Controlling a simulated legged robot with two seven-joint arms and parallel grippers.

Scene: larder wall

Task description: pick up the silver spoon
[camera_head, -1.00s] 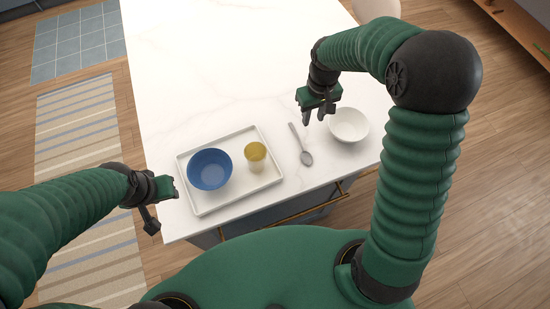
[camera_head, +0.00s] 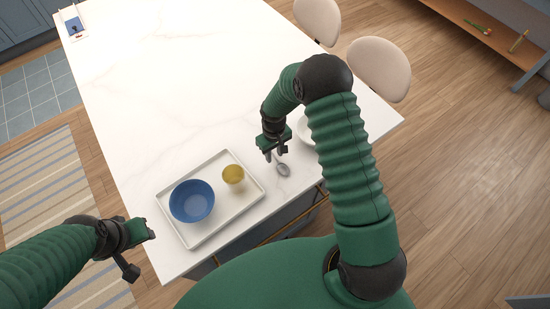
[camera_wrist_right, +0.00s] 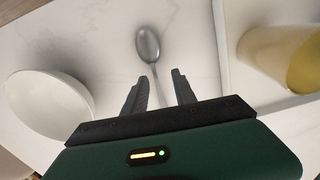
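The silver spoon (camera_head: 283,169) lies on the white countertop between the tray and the white bowl. In the head view my right gripper (camera_head: 273,156) is over its handle, hiding part of it. In the right wrist view the spoon's bowl (camera_wrist_right: 148,44) shows beyond the fingers, and its handle runs down between them. My right gripper (camera_wrist_right: 158,86) is open, with a gap on both sides of the handle. Its height above the counter is hard to tell. My left gripper (camera_head: 138,249) is off the counter's left edge, away from the spoon; its finger gap is unclear.
A white tray (camera_head: 196,241) left of the spoon holds a blue bowl (camera_head: 192,201) and a yellow cup (camera_head: 233,175). A white bowl (camera_wrist_right: 52,102) stands on the spoon's other side, partly behind my right arm in the head view.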

